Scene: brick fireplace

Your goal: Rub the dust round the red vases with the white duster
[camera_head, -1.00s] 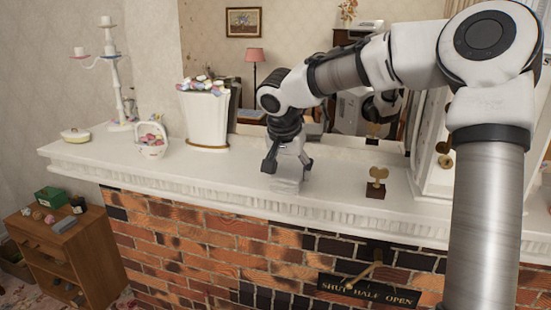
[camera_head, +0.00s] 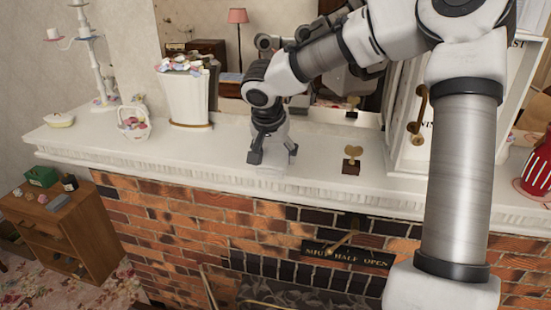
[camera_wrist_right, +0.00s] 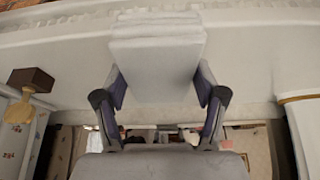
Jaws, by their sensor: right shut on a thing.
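The white duster (camera_head: 268,170) is a pale block on the white mantel shelf, near its front edge. It also shows in the right wrist view (camera_wrist_right: 157,65), between my two fingers. My right gripper (camera_head: 273,158) points down and is shut on the duster. Its underside is hidden, so contact with the shelf is hard to judge. A red item with white stripes (camera_head: 537,172), perhaps a red vase, is cut off by the right edge of the head view, well to the right of my gripper. No dust can be made out. My left gripper is not in view.
On the mantel (camera_head: 330,185), a white flower vase (camera_head: 187,97) and a basket (camera_head: 133,124) stand left of my gripper. A candelabra (camera_head: 92,50) stands far left.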

